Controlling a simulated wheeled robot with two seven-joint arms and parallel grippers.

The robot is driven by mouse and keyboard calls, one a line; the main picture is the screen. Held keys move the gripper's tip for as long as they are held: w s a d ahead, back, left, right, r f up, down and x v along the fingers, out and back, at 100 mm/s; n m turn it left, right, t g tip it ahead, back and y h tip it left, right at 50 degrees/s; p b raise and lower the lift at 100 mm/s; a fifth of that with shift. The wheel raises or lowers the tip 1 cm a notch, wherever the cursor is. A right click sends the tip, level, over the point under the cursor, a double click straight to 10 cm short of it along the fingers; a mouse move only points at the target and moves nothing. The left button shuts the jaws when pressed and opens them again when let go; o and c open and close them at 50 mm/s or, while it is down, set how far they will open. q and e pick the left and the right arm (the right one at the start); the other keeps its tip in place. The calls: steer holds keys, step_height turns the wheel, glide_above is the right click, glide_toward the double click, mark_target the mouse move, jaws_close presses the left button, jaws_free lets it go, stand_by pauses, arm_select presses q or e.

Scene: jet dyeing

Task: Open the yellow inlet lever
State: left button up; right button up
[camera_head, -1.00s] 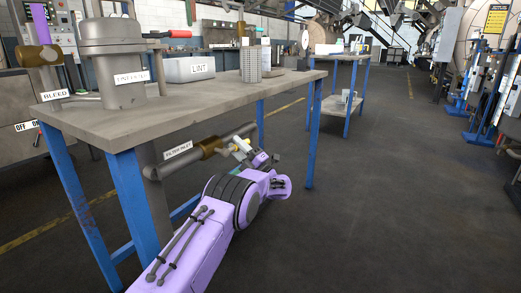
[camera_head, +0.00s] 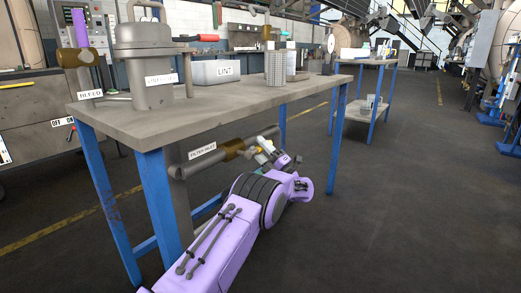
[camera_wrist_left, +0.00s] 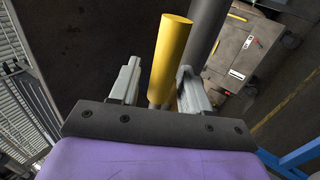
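The inlet pipe (camera_head: 200,164) with a "FILTER INLET" label and a brass valve body (camera_head: 233,149) runs below the edge of the workbench. In the left wrist view the yellow lever (camera_wrist_left: 169,55) is a yellow cylinder standing between the two fingers of my left gripper (camera_wrist_left: 158,88). The fingers are apart, with a gap visible beside the lever, so the gripper looks open around it. In the head view my left gripper (camera_head: 266,147) is small at the valve, and the lever is mostly hidden. My right gripper is in neither view.
The grey workbench (camera_head: 240,108) on blue legs stands above the pipe. It carries a lidded metal vessel (camera_head: 146,60), a white "LINT" box (camera_head: 218,72) and a wire-mesh cylinder (camera_head: 275,68). A brass valve (camera_head: 80,57) labelled "BLEED" is at left. The floor at right is clear.

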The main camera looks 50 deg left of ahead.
arm_select(q)
steer(key=p+v, duration=0.2)
steer(key=v, duration=0.8)
steer(key=shift+d, duration=0.25)
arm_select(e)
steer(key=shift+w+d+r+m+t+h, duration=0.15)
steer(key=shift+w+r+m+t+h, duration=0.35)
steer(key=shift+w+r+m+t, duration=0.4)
arm_select(q)
steer(key=shift+f, duration=0.15)
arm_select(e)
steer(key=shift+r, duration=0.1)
